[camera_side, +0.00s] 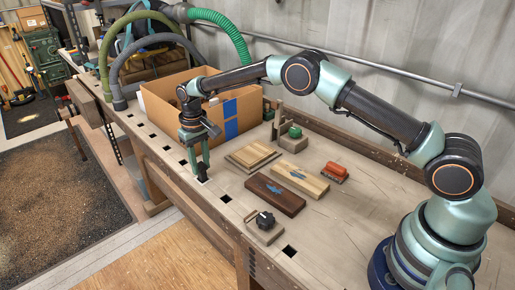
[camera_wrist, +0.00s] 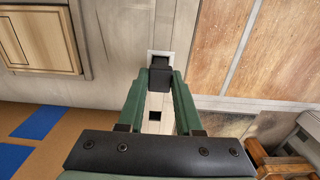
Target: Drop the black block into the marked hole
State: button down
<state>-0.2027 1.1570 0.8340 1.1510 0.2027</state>
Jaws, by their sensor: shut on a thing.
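My gripper (camera_side: 204,169) points down over the front edge strip of the wooden bench. Its green fingers, also in the wrist view (camera_wrist: 160,80), are shut on the black block (camera_wrist: 160,78). In the side view the block is small and dark between the fingertips, close above the bench. The marked hole (camera_wrist: 163,54) is a dark square with a white border. In the wrist view the block overlaps its lower part and hides some of it. In the side view a bit of the white border (camera_side: 203,181) shows just below the fingertips. The exact gap between block and hole is unclear.
Other unmarked square holes (camera_side: 226,198) line the bench's front edge. A cardboard box (camera_side: 175,98) with blue tape stands behind my gripper. Wooden boards (camera_side: 254,155), a dark brown block (camera_side: 274,194), a red-topped brush-like item (camera_side: 335,169) and a small black tool (camera_side: 265,222) lie to the right.

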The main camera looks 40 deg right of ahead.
jog(key=shift+f, duration=1.15)
dwell(0.7)
jog(key=c, duration=0.5)
grip_release()
jog(key=shift+r, duration=3.5)
